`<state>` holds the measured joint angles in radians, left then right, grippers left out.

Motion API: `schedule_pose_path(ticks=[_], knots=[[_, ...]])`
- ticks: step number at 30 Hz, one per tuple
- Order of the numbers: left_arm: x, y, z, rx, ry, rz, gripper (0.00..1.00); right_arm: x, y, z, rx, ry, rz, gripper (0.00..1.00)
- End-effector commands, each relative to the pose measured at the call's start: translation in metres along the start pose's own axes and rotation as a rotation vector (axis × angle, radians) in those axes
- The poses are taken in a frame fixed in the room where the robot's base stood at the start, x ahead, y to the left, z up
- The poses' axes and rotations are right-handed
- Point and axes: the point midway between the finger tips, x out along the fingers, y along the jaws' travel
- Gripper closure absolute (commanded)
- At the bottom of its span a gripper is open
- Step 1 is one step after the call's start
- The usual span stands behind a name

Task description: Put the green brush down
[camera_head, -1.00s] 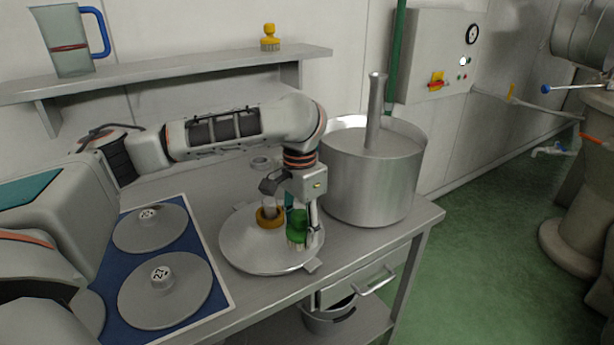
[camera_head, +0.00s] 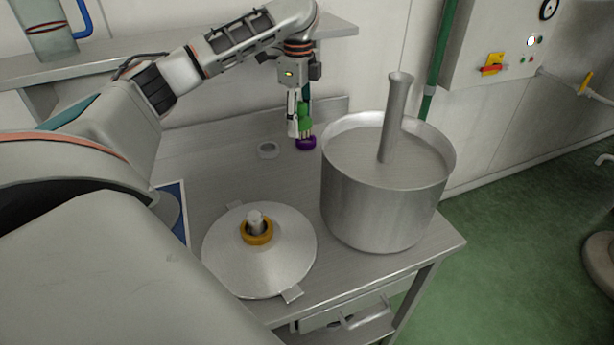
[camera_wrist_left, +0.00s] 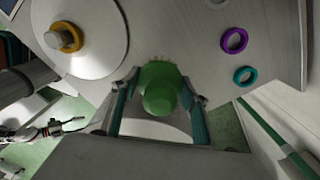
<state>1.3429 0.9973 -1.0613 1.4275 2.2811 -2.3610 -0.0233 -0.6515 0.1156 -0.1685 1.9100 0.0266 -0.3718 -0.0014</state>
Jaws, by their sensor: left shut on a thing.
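My left gripper (camera_head: 301,122) is shut on the green brush (camera_head: 306,112), which hangs with bristles down at the back of the steel table. In the left wrist view the brush (camera_wrist_left: 160,88) sits between the two fingers. A purple ring (camera_head: 306,143) lies right below the brush in the head view. The left wrist view shows the purple ring (camera_wrist_left: 234,40) and a teal ring (camera_wrist_left: 245,75) on the table, off to one side of the brush. Whether the bristles touch anything cannot be told. A blurred, jointed part at the wrist view's lower left may be my right gripper (camera_wrist_left: 72,126).
A large steel pot (camera_head: 380,195) with an upright tube stands right of the gripper. A round lid (camera_head: 285,265) with a yellow ring (camera_head: 257,231) around its knob lies in front. The table between is bare.

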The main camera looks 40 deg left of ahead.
Motion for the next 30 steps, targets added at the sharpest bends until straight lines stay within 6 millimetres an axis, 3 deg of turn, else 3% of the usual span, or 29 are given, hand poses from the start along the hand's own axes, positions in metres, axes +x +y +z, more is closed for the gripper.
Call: schedule_pose_path(ticks=[16,30], knots=[[0.128,0.002,0.0,0.0,0.0,0.004,0.8,0.0,-0.005,0.006,0.001,-0.006,-0.007,0.39],[0.174,0.001,0.0,-0.001,0.0,0.003,0.8,0.005,-0.006,-0.004,-0.01,0.026,-0.015,0.39]])
